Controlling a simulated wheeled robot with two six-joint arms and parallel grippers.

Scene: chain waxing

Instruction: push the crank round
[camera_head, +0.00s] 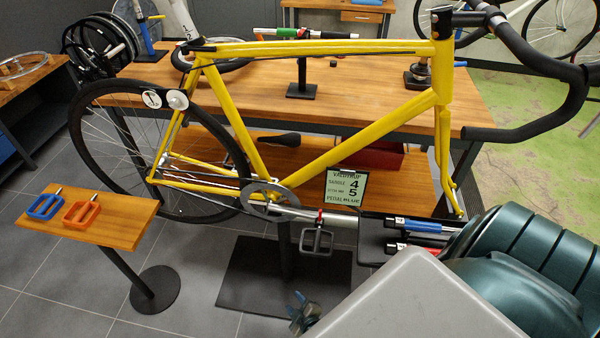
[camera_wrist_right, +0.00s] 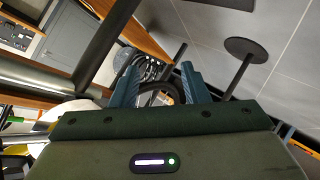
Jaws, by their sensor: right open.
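The yellow bicycle (camera_head: 390,125) is held on a stand (camera_head: 285,250) in the head view. Its chainring (camera_head: 262,200) sits low on the frame, with a silver bar running right from it, where the crank lies. A dark cage pedal (camera_head: 317,240) hangs at that bar near a small red part. My right gripper (camera_head: 303,315) is below the pedal, apart from it, at the bottom edge. In the right wrist view its two fingers (camera_wrist_right: 160,85) are spread, with a dark curved shape beyond that I cannot identify surely. My left gripper is not in view.
A sign card (camera_head: 347,192) stands right of the chainring. The wooden workbench (camera_head: 480,95) is behind the bicycle.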

